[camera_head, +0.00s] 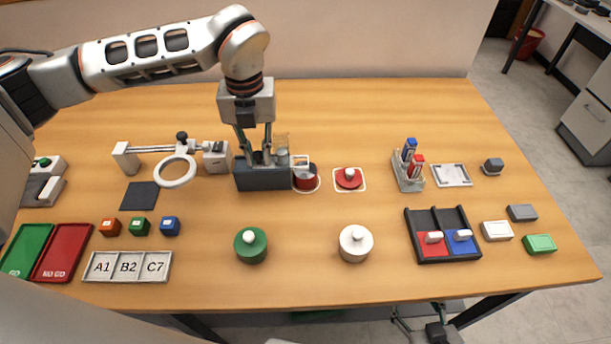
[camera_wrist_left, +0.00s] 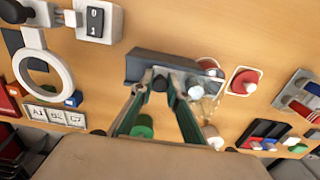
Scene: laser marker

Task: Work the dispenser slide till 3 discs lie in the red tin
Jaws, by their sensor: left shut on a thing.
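The dispenser (camera_head: 262,178) is a dark grey block with a clear tube (camera_head: 281,143) at its right end. It also shows in the wrist view (camera_wrist_left: 150,67). My left gripper (camera_head: 256,157) points down over the block, shut on a dark knob (camera_wrist_left: 160,83), which looks like the slide's handle. The red tin (camera_head: 307,181) stands against the block's right end, partly covered by a pale frame-like part. I cannot make out any discs in the tin or count those in the tube.
A red lid-like piece (camera_head: 349,178) lies right of the tin. A magnifier stand (camera_head: 176,170) is left of the dispenser. Green (camera_head: 250,245) and white (camera_head: 355,243) knobbed pots stand in front. A pen holder (camera_head: 408,173) is further right. Bare table lies between.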

